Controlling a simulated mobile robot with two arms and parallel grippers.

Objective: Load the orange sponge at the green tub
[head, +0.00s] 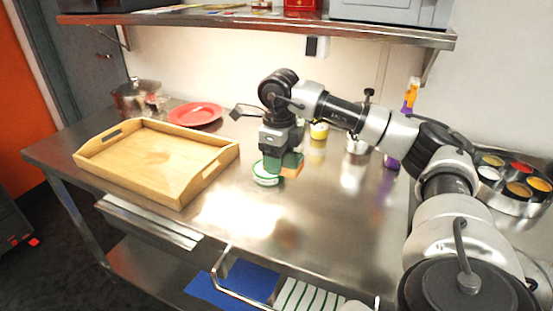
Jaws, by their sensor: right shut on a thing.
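My right gripper (280,152) points down over the middle of the steel counter. The green tub (265,180), with a pale rim, is on the counter just left of the sponge and partly hidden by the gripper. I cannot tell whether the sponge touches the tub. My left gripper is not in view.
A wooden tray (155,160) lies empty on the left of the counter (310,225). A red plate (196,115) and a steel pot (137,97) are behind it. A yellow cup (319,131) and a purple spray bottle (411,95) stand behind my right arm. A shelf (230,22) hangs above.

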